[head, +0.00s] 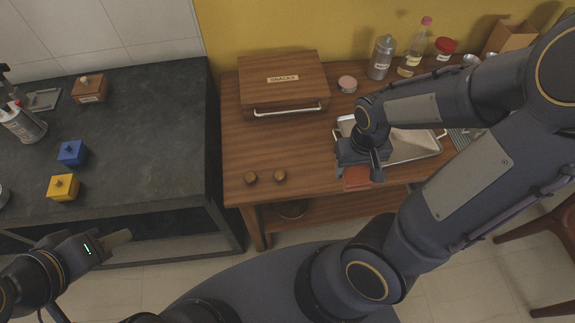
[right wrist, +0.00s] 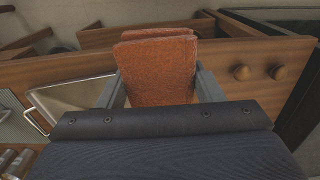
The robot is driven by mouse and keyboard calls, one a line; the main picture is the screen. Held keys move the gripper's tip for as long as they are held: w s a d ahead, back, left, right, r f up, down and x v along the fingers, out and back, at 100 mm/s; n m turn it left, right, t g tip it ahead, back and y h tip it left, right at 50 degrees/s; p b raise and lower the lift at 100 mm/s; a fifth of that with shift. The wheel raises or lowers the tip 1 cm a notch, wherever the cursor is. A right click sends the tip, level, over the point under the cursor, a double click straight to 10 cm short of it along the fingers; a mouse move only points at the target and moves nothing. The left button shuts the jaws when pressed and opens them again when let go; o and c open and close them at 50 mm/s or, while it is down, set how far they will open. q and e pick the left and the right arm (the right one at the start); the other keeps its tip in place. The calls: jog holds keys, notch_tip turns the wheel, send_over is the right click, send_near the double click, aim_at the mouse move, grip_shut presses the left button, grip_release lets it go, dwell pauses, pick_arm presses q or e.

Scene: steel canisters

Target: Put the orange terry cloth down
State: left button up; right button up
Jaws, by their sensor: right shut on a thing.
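The orange terry cloth (right wrist: 158,70) is held between the two fingers of my right gripper (right wrist: 160,88) in the right wrist view. In the head view the cloth (head: 357,177) shows as a small reddish-orange patch below my right gripper (head: 374,168), at the front edge of the wooden table (head: 240,150). I cannot tell whether the cloth touches the table. My left gripper (head: 122,239) is at the lower left, in front of the dark counter and away from the cloth; its finger opening is not clear.
A metal tray (head: 415,155) lies behind and right of my right gripper. A wooden snacks box (head: 283,80) stands at the table's back left. Two small round wooden knobs (head: 265,177) are near the front left. The dark counter (head: 130,130) holds blue (head: 72,152) and yellow (head: 63,187) boxes.

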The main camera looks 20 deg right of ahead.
jog(key=w+a+f+b, duration=0.1)
jog(key=w+a+f, duration=0.25)
jog(key=w, duration=0.45)
send_over(310, 165)
jog(key=f, duration=0.5)
jog(key=shift+s+f, duration=0.35)
jog(key=shift+w+f, duration=0.15)
jog(key=shift+w+a+f+b, duration=0.1)
jog(key=shift+w+f+b, duration=0.05)
jog(key=shift+f, duration=0.75)
jog(key=shift+w+f+b, duration=0.1)
jog(key=shift+f+b, duration=0.05)
jog(key=shift+f, duration=0.75)
